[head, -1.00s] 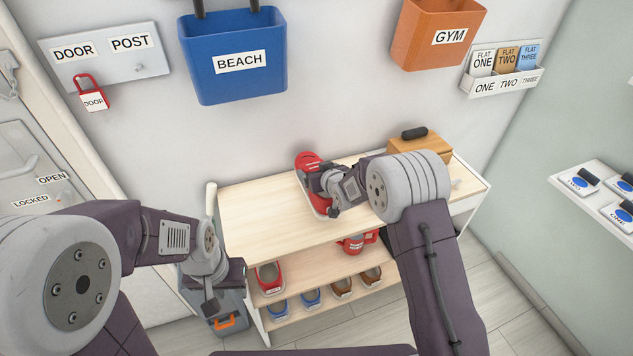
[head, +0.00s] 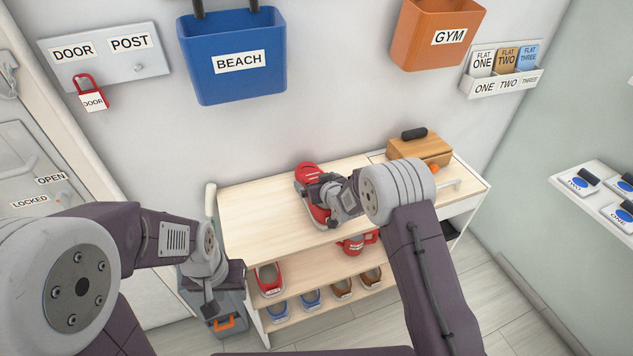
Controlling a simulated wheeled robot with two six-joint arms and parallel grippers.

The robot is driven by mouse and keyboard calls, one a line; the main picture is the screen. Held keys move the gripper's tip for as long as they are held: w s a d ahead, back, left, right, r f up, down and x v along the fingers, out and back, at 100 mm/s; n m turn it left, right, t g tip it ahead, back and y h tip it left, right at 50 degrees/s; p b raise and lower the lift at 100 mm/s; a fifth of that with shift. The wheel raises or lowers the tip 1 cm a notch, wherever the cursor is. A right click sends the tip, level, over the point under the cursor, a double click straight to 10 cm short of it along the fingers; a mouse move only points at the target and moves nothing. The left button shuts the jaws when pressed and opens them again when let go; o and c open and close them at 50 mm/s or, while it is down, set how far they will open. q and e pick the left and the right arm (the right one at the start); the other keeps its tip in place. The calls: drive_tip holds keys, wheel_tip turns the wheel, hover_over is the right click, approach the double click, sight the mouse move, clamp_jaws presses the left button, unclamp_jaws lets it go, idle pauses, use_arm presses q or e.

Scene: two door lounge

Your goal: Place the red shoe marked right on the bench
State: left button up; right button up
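The shoe's marking cannot be read. Another red shoe (head: 269,278) with a white label stands on the lower shelf at the left. My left gripper (head: 211,308) hangs low at the left, in front of a grey case, away from the shoes; its finger opening is unclear.
A wooden box (head: 420,148) stands at the bench's back right. A grey case (head: 232,318) stands left of the bench. The bench top's left part is clear.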

drive_tip(key=shift+s+d+r, duration=0.1)
drive_tip(key=shift+s+r, duration=0.1)
drive_tip(key=shift+r, duration=0.1)
drive_tip(key=v, duration=1.1)
drive_tip(key=shift+s, duration=0.35)
drive_tip(key=shift+r, duration=0.1)
drive_tip(key=shift+d, duration=0.1)
drive_tip(key=d+r+m+t+h+p, duration=0.1)
drive_tip(key=d+r+h+p, duration=0.15)
drive_tip(key=d+r, duration=0.5)
drive_tip(key=s+d+m+g+p, duration=0.1)
drive_tip(key=s+d+g, duration=0.1)
drive_tip(key=s, duration=0.2)
drive_tip(key=s+d+f+m+g, duration=0.1)
drive_tip(key=s+f+g, duration=0.3)
drive_tip(key=s, duration=0.7)
drive_tip(key=s+d+f+g+h, duration=0.1)
drive_tip(key=s+f+g, duration=0.3)
drive_tip(key=s, duration=0.7)
drive_tip(key=shift+m+g, duration=0.4)
drive_tip(key=shift+g, duration=0.3)
